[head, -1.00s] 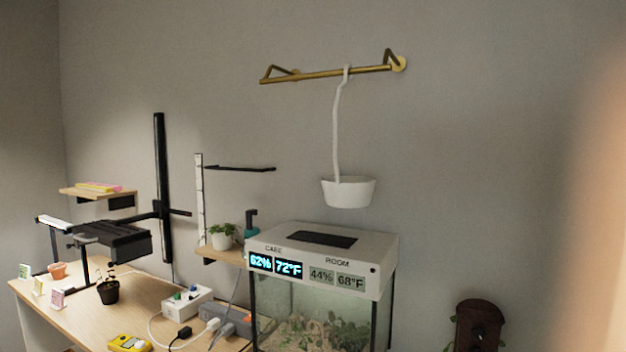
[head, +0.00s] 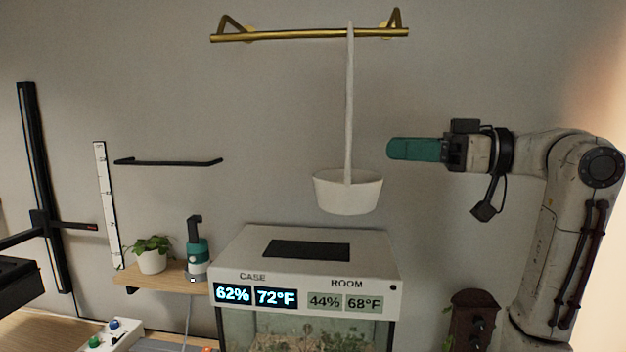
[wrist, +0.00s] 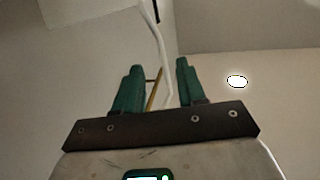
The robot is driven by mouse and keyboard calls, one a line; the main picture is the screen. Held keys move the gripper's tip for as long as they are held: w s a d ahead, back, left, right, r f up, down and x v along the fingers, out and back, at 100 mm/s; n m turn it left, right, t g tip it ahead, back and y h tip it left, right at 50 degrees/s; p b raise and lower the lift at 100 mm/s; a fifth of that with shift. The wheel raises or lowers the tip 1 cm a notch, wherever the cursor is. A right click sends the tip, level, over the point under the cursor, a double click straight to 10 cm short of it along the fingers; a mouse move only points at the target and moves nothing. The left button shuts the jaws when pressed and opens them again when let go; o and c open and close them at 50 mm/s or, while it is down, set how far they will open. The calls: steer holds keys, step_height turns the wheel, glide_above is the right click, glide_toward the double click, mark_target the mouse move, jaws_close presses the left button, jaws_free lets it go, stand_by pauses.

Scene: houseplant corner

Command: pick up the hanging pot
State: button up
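The hanging pot (head: 347,193) is a white bowl on a long white hanger stem (head: 349,105). It hangs from a brass wall rail (head: 300,35) in the head view, above the white-topped case. My gripper (head: 390,149) is to the right of the stem, level with its lower part and a little above the pot's rim. In the wrist view its two green fingers (wrist: 155,72) are apart with nothing gripped between them. The white stem also shows there (wrist: 154,32), passing beyond the fingers. The pot's bowl cannot be made out for certain in the wrist view.
A glass case with a white lid (head: 240,262) and readouts stands below the pot. A small shelf (head: 160,277) at left holds a potted plant (head: 151,255) and a teal bottle (head: 197,250). A thin black bar (head: 170,162) juts left of the pot. Wall around the stem is clear.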

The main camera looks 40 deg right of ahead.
mark_target(349, 118)
steer(key=p+x, duration=0.3)
steer(key=x, duration=0.8)
steer(key=shift+r, duration=0.15)
steer(key=shift+s+a, duration=0.1)
steer(key=shift+c, duration=0.5)
jaws_close()
